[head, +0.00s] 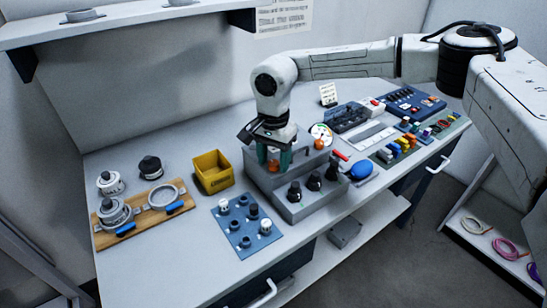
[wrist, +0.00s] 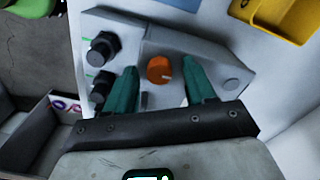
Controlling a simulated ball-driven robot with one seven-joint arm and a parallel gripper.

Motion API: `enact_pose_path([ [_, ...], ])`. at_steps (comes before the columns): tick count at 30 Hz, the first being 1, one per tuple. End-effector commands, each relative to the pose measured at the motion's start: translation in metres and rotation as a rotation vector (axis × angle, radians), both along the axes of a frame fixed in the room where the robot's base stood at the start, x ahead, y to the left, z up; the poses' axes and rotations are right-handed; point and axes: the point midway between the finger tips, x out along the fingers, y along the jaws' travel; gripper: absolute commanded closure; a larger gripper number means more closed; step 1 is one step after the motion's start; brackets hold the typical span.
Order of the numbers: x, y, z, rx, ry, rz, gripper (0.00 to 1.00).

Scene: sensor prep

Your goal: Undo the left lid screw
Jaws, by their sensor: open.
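The left lid screw, an orange knob (head: 273,168) with a pale mark, sits on the upper step of a grey stepped box (head: 303,207). It also shows in the wrist view (wrist: 159,69). My gripper (head: 274,161) is over the box with its teal fingers apart. In the wrist view my gripper (wrist: 161,76) has one finger on each side of the orange knob, with gaps; I cannot tell whether the tips are level with it. A second orange knob (head: 319,145) is farther right on the box. Several black knobs (head: 294,191) stand on the lower front step.
A yellow bin (head: 213,172) stands left of the box. A blue board with knobs (head: 245,236) lies in front. A wooden board with ring parts (head: 180,207) is at the left. A blue round item (head: 361,170) and coloured blocks are at the right.

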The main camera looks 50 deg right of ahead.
Motion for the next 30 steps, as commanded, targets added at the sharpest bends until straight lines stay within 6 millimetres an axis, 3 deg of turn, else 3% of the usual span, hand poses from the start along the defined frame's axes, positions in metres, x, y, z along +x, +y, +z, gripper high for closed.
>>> enact_pose_path([
  [8,0.0,-0.001,0.012,-0.001,0.0,0.0,0.45],
  [21,0.0,0.0,0.09,-0.002,-0.001,0.0,0.45],
  [30,0.0,0.0,0.108,0.0,0.0,0.0,0.45],
])
